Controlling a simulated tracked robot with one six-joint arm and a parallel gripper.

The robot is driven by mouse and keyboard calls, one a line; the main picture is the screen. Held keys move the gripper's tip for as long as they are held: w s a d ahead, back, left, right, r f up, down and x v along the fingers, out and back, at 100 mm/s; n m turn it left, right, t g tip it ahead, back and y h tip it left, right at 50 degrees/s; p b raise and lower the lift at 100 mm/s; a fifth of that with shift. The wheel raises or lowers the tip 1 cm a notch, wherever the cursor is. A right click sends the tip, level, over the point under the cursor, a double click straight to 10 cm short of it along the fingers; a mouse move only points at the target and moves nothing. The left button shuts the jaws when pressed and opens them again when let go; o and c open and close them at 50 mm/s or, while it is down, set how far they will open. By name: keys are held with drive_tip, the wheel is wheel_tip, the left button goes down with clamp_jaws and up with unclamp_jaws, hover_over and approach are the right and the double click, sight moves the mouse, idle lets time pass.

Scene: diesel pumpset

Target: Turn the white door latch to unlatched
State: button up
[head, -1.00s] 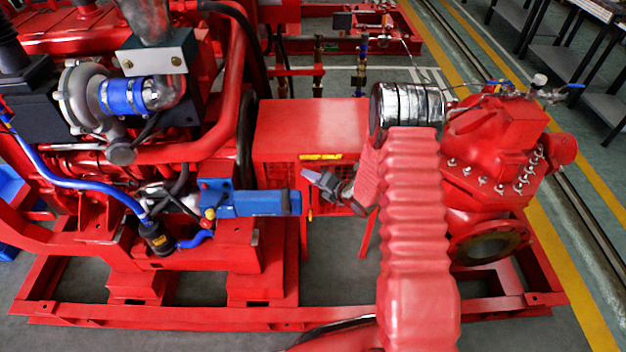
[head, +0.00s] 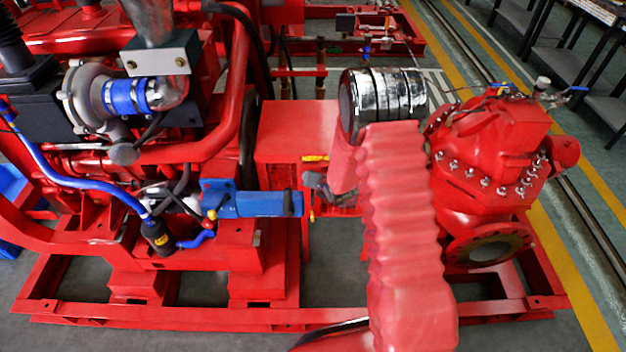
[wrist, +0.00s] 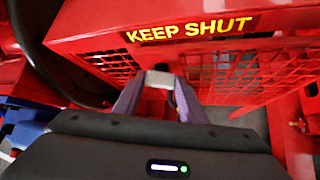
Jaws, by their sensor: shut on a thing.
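The white door latch (wrist: 159,79) is a small pale block at the edge of the red guard box, just below the yellow "KEEP SHUT" lettering in the wrist view. My gripper (wrist: 158,88) is shut on it, with one purple-grey finger on each side. The latch's lower part is hidden by my gripper, and its exact angle is hard to tell. In the head view my gripper (head: 316,184) is at the front of the red guard box (head: 290,130). The latch cannot be made out there.
A blue cylinder (head: 255,204) lies close to the left of my gripper. The engine with its blue hose (head: 75,173) stands farther left. The red pump (head: 490,150) stands to the right of my arm. Mesh panels (wrist: 235,75) cover the guard front.

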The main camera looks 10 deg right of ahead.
drive_tip(key=shift+s+f, duration=0.2)
drive_tip(key=shift+f, duration=0.05)
drive_tip(key=o, duration=0.7)
drive_tip(key=shift+c, duration=0.2)
drive_tip(key=o, duration=0.4)
drive_tip(key=shift+w+r, duration=0.15)
drive_tip(key=v, duration=1.3)
drive_tip(key=shift+s+r, duration=0.2)
drive_tip(key=shift+s, duration=0.15)
drive_tip(key=shift+c, duration=0.4)
